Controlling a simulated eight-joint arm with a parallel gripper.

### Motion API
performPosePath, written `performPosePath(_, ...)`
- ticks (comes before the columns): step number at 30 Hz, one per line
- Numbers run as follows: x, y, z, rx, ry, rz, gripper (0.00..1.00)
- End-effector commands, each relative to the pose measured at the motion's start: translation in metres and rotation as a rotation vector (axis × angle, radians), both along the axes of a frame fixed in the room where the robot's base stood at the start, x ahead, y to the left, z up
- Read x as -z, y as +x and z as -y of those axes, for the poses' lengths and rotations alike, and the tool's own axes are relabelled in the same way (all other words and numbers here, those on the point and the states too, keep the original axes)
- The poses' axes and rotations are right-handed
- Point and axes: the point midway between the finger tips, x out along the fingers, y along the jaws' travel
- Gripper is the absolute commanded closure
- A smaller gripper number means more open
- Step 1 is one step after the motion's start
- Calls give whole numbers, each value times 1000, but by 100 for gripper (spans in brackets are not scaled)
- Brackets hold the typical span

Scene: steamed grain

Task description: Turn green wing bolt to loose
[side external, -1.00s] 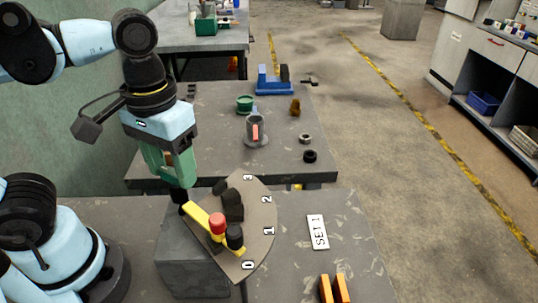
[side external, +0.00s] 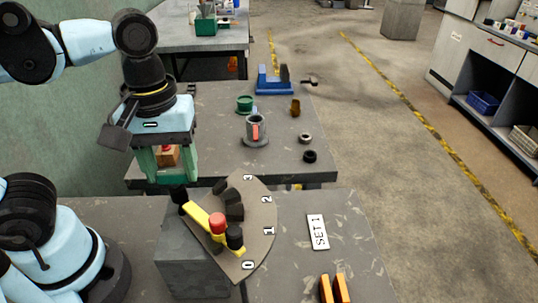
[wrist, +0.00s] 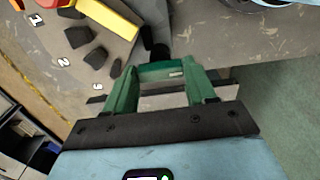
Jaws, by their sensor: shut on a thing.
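My gripper (side external: 168,178) points down at the near left edge of the far table, behind the yellow lever in the side view. Its two green fingers stand apart, with a green bar (wrist: 163,69) spanning their tips in the wrist view. I take this bar to be the green wing bolt; the matching colour makes its outline hard to separate from the fingers. Its base, thread and any loose marking are hidden. In the wrist view my gripper (wrist: 162,78) has the lever's black end just ahead of the bar.
The yellow lever (side external: 199,216) with a red knob (side external: 217,222) lies across a numbered dial plate (side external: 262,212), close to my gripper. A SET 1 card (side external: 317,232) lies to the right.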

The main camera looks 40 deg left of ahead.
Motion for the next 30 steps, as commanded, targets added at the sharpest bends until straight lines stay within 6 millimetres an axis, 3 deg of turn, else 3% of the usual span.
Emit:
performPosePath(10, 0, 0, 0, -9, -1, -1, 75)
performPosePath(11, 0, 0, 0, -9, -1, -1, 43)
performPosePath(16, 0, 0, 0, -7, 0, 0, 19)
performPosePath(25, -1, 0, 0, -5, 0, 0, 19)
performPosePath(30, -14, 0, 0, -5, 0, 0, 19)
